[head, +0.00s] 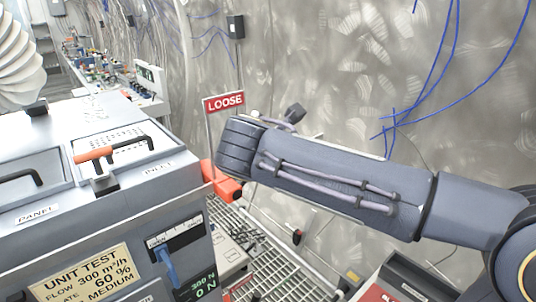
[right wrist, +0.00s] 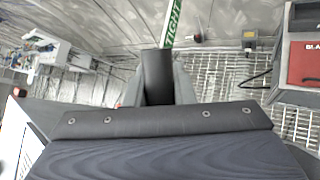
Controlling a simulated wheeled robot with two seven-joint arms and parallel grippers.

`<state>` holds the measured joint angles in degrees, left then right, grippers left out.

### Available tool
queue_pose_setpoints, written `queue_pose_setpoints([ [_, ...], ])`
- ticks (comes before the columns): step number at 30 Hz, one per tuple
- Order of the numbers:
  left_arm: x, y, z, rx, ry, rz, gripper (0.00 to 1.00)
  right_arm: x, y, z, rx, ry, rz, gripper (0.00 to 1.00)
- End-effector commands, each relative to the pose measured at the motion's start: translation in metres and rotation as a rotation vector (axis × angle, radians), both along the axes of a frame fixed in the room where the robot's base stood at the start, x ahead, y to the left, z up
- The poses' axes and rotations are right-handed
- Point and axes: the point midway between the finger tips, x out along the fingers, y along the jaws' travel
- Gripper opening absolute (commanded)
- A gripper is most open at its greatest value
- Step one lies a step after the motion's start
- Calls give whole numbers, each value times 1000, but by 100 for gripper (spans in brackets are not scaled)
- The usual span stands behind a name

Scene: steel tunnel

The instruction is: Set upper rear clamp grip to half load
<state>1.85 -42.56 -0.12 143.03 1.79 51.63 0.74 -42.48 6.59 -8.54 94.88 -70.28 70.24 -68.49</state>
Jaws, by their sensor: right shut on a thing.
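My right arm comes in from the right in the head view and ends in a dark blocky wrist beside a red LOOSE sign (head: 224,102). The arm hides its gripper there. In the right wrist view my right gripper (right wrist: 158,88) is shut on a dark upright bar, which looks like the clamp grip (right wrist: 157,66). A green TIGHT sign (right wrist: 173,22) stands just beyond the bar. An orange-red part (head: 228,187) shows below the wrist in the head view. The rest of the clamp is hidden. My left gripper is in neither view.
A grey unit (head: 125,215) with handles, a blue lever (head: 167,266) and a test label fills the left of the head view. A red-topped box (head: 378,293) stands at lower right, above grating. Blue wires (head: 440,70) hang on the steel wall. A cluttered bench (head: 108,75) runs back.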

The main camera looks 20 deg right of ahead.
Motion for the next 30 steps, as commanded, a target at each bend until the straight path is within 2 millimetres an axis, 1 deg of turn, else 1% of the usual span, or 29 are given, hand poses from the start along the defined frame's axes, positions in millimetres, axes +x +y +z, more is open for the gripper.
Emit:
queue_pose_setpoints([
  [2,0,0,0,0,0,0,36,0,0,-1,-2,2,0,0],
  [3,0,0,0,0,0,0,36,0,0,-1,-2,2,0,26],
  [7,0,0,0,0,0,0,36,0,0,-1,-2,2,0,43],
  [17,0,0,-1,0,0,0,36,-2,1,1,-1,0,0,44],
  [20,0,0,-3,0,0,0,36,-9,7,7,0,-2,2,44],
  [27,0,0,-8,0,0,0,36,-40,24,29,1,-2,3,44],
  [30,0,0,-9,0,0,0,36,-49,30,36,1,-1,2,44],
])
